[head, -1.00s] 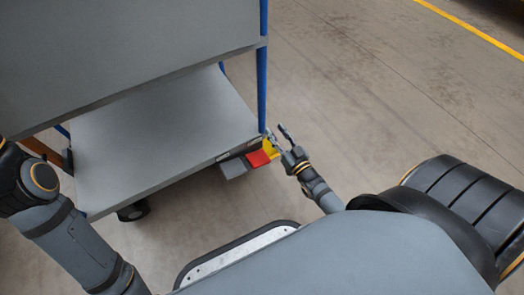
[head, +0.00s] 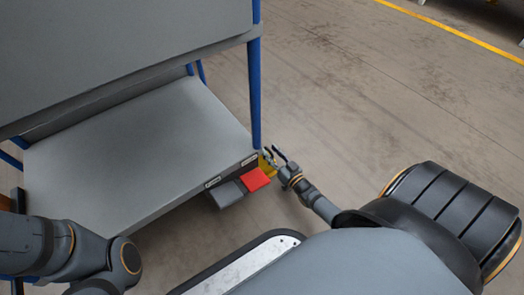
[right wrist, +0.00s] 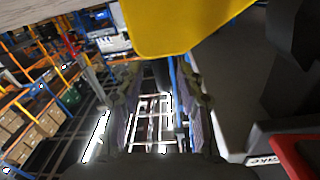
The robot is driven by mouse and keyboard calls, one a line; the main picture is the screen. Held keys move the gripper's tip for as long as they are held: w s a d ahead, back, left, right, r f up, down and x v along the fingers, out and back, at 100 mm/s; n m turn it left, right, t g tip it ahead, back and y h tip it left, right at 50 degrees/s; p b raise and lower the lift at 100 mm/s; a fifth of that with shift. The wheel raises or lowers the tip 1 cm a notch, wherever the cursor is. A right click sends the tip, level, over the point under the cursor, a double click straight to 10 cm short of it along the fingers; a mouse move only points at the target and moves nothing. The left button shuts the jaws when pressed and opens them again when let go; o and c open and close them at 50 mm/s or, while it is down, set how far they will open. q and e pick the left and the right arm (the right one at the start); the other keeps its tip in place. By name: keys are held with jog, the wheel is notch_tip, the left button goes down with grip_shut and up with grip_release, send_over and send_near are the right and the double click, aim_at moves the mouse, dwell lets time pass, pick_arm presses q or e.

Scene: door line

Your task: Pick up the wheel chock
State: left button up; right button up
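The yellow piece that I take for the wheel chock (head: 267,169) is at the near right corner of a grey cart, beside a red pedal. My gripper and the cart hide part of it in the head view. In the right wrist view the yellow piece (right wrist: 180,25) is large at the top, past the fingers and not between them. My right gripper (head: 274,153) is open and empty right beside it; its two fingers stand apart (right wrist: 160,100). I cannot tell whether they touch it. My left arm shows at lower left, but its gripper is out of view.
The grey cart (head: 140,150) has a lower deck, blue posts (head: 255,90) and an upper panel. A red pedal (head: 256,179) and a grey pedal (head: 227,194) stick out below its deck edge. Bare floor (head: 350,110) lies right of the cart.

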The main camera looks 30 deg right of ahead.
aim_at(266, 147)
jog(key=shift+w, duration=0.1)
jog(key=w+b, duration=0.2)
jog(key=w, duration=0.1)
jog(key=w+b, duration=0.1)
jog(key=b, duration=0.1)
jog(key=shift+w+a, duration=0.25)
jog(key=shift+a, duration=0.05)
jog(key=shift+w+r, duration=0.1)
jog(key=shift+w, duration=0.15)
jog(key=shift+r, duration=0.15)
grip_shut()
